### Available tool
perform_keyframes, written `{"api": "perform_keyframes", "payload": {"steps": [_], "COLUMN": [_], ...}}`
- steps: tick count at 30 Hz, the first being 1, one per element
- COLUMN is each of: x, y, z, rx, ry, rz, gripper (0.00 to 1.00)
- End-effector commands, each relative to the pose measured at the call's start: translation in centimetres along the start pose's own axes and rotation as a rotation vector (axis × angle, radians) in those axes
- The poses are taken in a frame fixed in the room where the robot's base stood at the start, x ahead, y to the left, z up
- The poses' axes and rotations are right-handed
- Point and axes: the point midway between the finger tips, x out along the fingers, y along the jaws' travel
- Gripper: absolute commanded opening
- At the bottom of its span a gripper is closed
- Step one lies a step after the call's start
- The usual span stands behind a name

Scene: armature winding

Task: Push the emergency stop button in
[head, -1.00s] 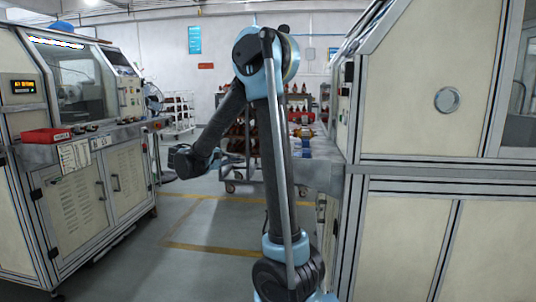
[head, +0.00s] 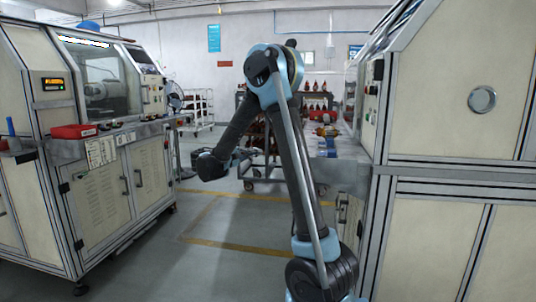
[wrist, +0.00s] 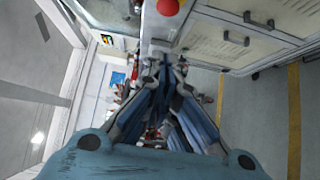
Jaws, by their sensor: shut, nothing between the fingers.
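A red round button (wrist: 168,7), the emergency stop, shows at the top edge of the wrist view, partly cut off, with a bit of yellow beside it. It sits on a grey ledge next to a cream cabinet with dark handles. In the head view I cannot make the button out. My gripper (wrist: 160,78) is shut and empty, pointing away from the wrist camera, and is apart from the button. In the head view my forearm hangs down to the left, its end in the aisle to the right of the left machine (head: 145,190).
The left machine has a control ledge (head: 95,146) with a red box (head: 74,131) on it. Another cream machine (head: 430,110) stands close on the right. Behind are a trolley (head: 262,172) and a white rack (head: 198,108). The floor between the machines (head: 215,225) is clear.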

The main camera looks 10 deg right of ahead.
Motion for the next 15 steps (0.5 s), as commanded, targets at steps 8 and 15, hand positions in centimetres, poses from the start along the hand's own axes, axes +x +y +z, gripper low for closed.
{"api": "perform_keyframes", "payload": {"steps": [8, 15], "x": [4.3, 8.5], "y": [0.0, 0.0], "z": [0.1, 0.1], "rx": [0.000, 0.000], "ry": [-0.004, -0.004], "rz": [0.000, 0.000], "gripper": [0.00, 0.00]}}
